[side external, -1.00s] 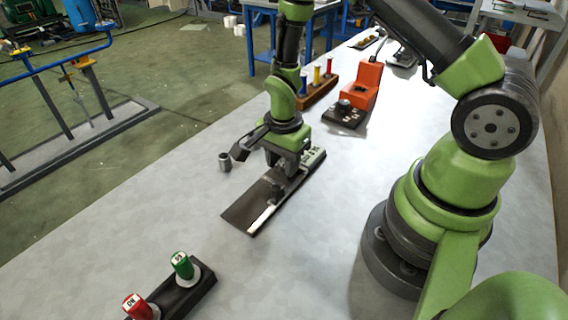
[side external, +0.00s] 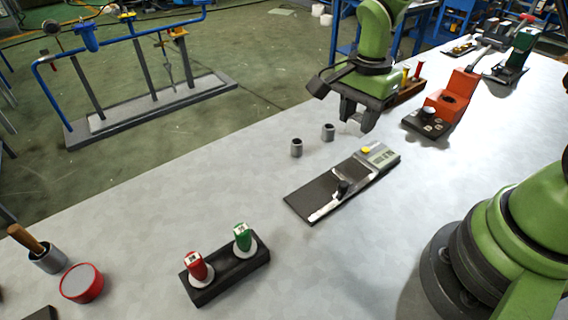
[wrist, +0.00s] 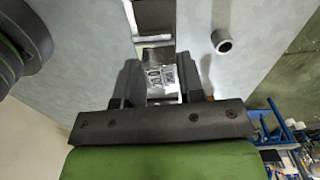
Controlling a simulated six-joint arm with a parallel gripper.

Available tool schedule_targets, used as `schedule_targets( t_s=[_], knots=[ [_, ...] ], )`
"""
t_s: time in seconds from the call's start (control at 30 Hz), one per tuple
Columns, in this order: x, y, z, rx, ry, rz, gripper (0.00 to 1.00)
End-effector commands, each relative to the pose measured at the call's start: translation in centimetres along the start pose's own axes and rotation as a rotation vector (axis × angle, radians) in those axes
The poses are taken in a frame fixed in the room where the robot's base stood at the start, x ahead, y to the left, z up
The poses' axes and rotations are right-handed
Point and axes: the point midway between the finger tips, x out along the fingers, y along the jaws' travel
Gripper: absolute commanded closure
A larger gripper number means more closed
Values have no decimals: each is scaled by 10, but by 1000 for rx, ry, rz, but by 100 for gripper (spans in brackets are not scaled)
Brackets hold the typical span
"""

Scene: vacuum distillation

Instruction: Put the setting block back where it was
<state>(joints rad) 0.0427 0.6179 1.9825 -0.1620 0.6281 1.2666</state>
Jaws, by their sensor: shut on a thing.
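My gripper (side external: 356,116) hangs above the table, beyond the far end of a flat dark gauge plate (side external: 312,197). The plate has a pale strip, a black knob and a grey end with a yellow button. In the wrist view my gripper (wrist: 161,88) is shut on a small block (wrist: 161,78) with a white face and dark markings, which I take to be the setting block. In the side view the fingers hide the block. The gauge plate also shows in the wrist view (wrist: 154,18), ahead of the fingers.
Two small grey cylinders (side external: 296,147) (side external: 328,132) stand left of the plate. A black holder (side external: 232,276) with a red and a green labelled piece is in front. An orange device (side external: 452,98) and a brown rack (side external: 404,92) stand behind. The table between is bare.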

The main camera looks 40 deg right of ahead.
Motion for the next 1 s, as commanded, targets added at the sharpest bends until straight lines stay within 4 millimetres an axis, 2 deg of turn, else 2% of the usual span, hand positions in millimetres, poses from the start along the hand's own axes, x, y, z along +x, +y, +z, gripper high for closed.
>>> schedule_targets(
  t_s=[0.17, 0.3, 0.5, 0.6, 0.73, 1.0],
  knots=[
    [2, -38, 28, -378, 1, -1, 98],
    [4, -69, 62, -761, 1, 0, 98],
    [4, -95, 108, -1213, -1, 0, 98],
    [4, -101, 124, -1355, -2, -1, 98],
    [8, -104, 134, -1452, -4, 1, 98],
    [56, -104, 135, -1471, -5, 2, 98]
  ],
)
